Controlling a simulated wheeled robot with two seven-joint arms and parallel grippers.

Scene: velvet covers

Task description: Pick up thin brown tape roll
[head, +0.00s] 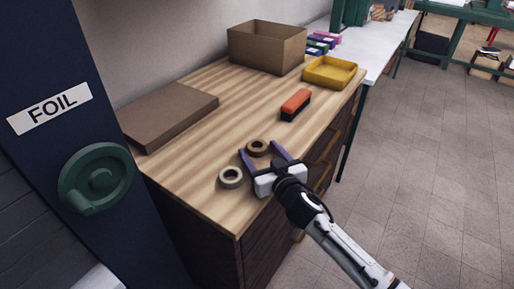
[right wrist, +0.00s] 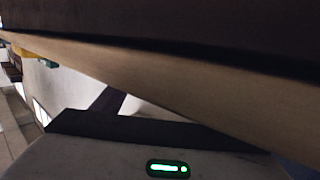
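A thin brown tape roll (head: 258,153) lies flat on the wooden cabinet top (head: 205,115) near its front edge. My right gripper (head: 258,147) is open, with one purple finger on each side of the brown roll. The fingers reach over the top from the front edge, and I cannot tell whether they touch the roll. A paler beige tape roll (head: 231,183) lies just left of the left finger. The right wrist view shows mostly a dark surface and a pale band close up; no tape roll is visible there. My left gripper is out of view.
An orange and black block (head: 295,105), a yellow tray (head: 331,73) and an open cardboard box (head: 267,48) stand farther back. A flat brown box (head: 169,114) lies at the left. A dark panel marked FOIL (head: 50,109) stands at the near left. Mid-top is clear.

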